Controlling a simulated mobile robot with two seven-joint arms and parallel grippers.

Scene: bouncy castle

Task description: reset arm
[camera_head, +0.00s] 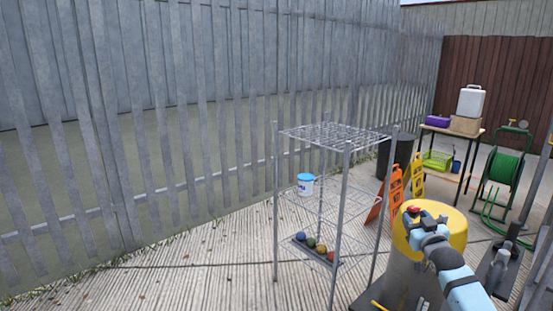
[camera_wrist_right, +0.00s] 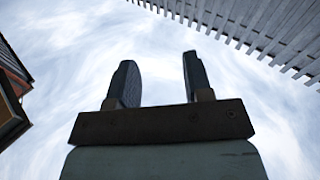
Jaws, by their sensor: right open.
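My right gripper (camera_wrist_right: 158,75) is open in the right wrist view, with its two dark fingers apart and nothing between them. It points up at a cloudy sky. In the head view my right arm (camera_head: 455,270), blue-grey and dark, reaches in from the lower right. It passes in front of a yellow-topped round object (camera_head: 452,225). My left gripper and arm are out of view.
A wire shelf rack (camera_head: 345,150) stands left of my right arm, with a white-and-blue bucket (camera_head: 305,186) and several coloured balls (camera_head: 311,243). Orange signs (camera_head: 393,190), a table (camera_head: 462,143) and a green hose reel (camera_head: 505,168) are behind. Open ground lies left, along a metal fence (camera_head: 150,130).

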